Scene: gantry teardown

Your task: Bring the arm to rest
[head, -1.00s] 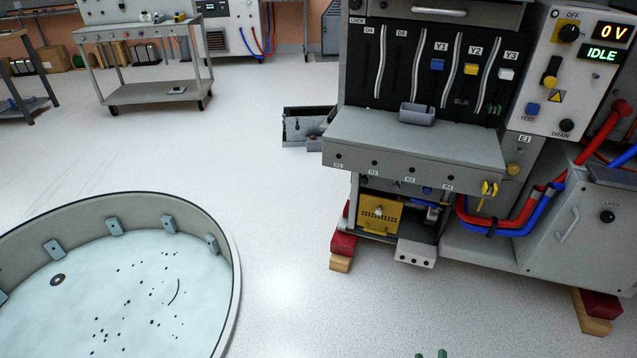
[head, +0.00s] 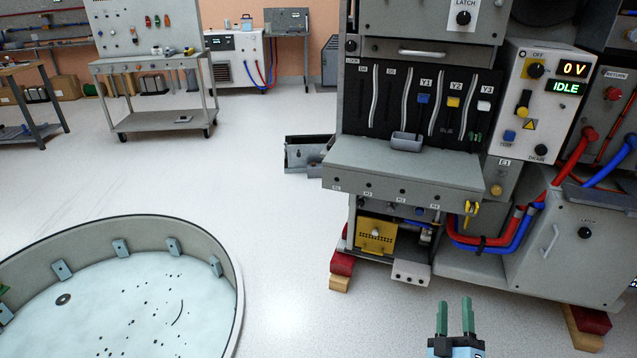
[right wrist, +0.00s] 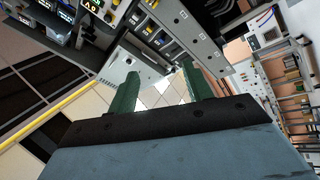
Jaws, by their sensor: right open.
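My right gripper (head: 454,318) shows at the bottom of the head view, with two green fingers pointing up and apart. It is open and empty, over the floor in front of the grey machine (head: 415,165). In the right wrist view the same two green fingers (right wrist: 157,92) stand apart with nothing between them, and the machine shows tilted beyond them. At the left edge of the head view a small green and blue piece shows by the round tub; I cannot tell what it is.
The grey round tub (head: 232,290) with a pale, speckled inside stands at the lower left. The machine's control panel (head: 545,100) reads 0 V and IDLE. Red and blue hoses (head: 500,235) bulge at its front. A grey cart (head: 155,68) stands far back. Open floor (head: 285,270) lies between tub and machine.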

